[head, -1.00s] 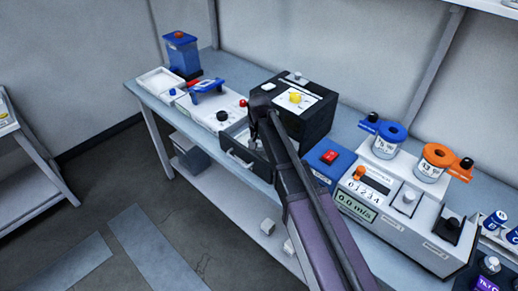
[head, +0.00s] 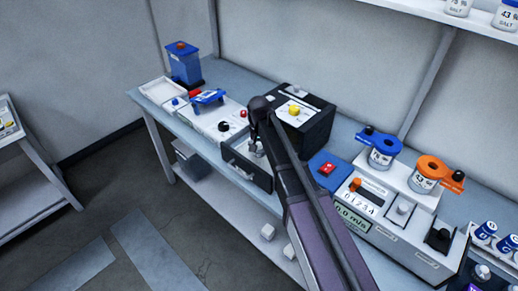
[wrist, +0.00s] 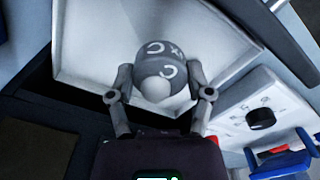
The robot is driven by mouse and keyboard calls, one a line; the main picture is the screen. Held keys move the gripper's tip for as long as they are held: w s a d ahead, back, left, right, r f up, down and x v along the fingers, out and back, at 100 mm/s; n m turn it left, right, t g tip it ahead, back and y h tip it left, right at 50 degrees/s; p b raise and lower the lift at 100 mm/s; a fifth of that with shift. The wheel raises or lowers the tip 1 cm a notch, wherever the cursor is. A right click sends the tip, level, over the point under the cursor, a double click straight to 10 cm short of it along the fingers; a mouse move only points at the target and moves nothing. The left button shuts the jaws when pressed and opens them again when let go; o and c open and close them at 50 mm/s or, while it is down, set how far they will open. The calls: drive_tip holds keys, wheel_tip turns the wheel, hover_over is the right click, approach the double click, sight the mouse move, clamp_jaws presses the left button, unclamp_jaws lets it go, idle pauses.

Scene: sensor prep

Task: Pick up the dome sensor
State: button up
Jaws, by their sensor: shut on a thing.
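The dome sensor (wrist: 158,52) is a grey rounded body with white lettering and a paler round tip towards the camera in the wrist view. My gripper (wrist: 160,85) is shut on it, with one finger against each side. In the head view my gripper (head: 258,148) is at the open drawer (head: 245,168) in the front of a black box; the sensor is small and mostly hidden there. The wrist view shows the drawer's white inside (wrist: 95,45) behind the sensor. I cannot tell whether the sensor still touches the drawer floor.
The black box (head: 310,130) with a yellow knob stands behind the drawer. A white panel with a black knob (head: 224,126) is to the left. A blue box with a red switch (head: 327,169) and a white meter unit (head: 385,225) are to the right.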

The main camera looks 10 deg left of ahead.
sight(259, 148)
drive_tip(key=shift+r+p, duration=2.15)
drive_tip(key=shift+r, duration=0.45)
